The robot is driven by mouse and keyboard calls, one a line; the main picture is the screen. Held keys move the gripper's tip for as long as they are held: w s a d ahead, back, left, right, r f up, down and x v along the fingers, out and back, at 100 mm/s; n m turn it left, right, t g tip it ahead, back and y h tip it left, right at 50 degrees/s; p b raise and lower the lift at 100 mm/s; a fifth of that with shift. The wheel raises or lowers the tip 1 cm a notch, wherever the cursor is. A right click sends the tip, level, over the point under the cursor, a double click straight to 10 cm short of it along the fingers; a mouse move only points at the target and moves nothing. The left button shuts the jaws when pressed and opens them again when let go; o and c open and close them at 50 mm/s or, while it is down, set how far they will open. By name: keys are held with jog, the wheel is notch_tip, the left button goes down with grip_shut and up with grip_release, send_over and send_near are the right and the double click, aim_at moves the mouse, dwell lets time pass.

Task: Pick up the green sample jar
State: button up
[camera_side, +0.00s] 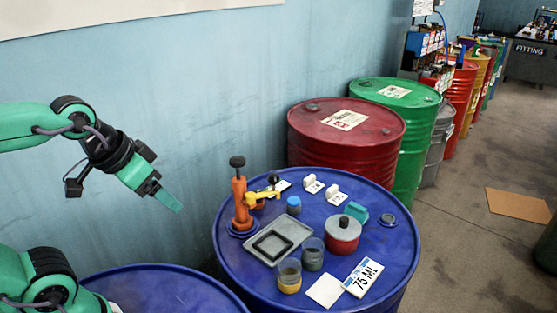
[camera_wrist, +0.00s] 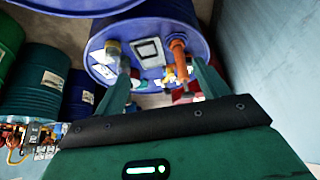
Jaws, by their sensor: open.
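I cannot make out a clearly green jar on the blue drum (camera_side: 230,262). Three small jars stand there: one with a yellow base (camera_side: 289,277), one grey (camera_side: 312,254) and one blue (camera_side: 293,205). A teal-green block-like item (camera_side: 356,211) lies behind a red lidded pot (camera_side: 342,236); I cannot tell that it is a jar. My gripper (camera_side: 172,203) is in the air left of this drum, apart from everything on it. In the wrist view my gripper (camera_wrist: 161,68) has its two fingers apart, with nothing held between them.
An orange hand pump (camera_side: 240,205) with a yellow spout stands at the drum's left. A grey tray (camera_side: 280,239), a "75 ML" card (camera_side: 362,277) and a blank card (camera_side: 324,291) lie on top. A red drum (camera_side: 347,150) stands behind; a wall (camera_side: 180,110) is close.

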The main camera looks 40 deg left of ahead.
dwell(0.3)
jog(key=m+g, duration=0.2)
jog(key=g, duration=0.3)
send_over(314, 245)
jog(key=f, duration=1.4)
jog(key=shift+s+a+f, duration=0.25)
jog(key=shift+a, duration=0.05)
jog(key=shift+w+d+f+g, duration=0.2)
jog(key=shift+d+f+g, duration=0.15)
jog(key=shift+f, duration=4.05)
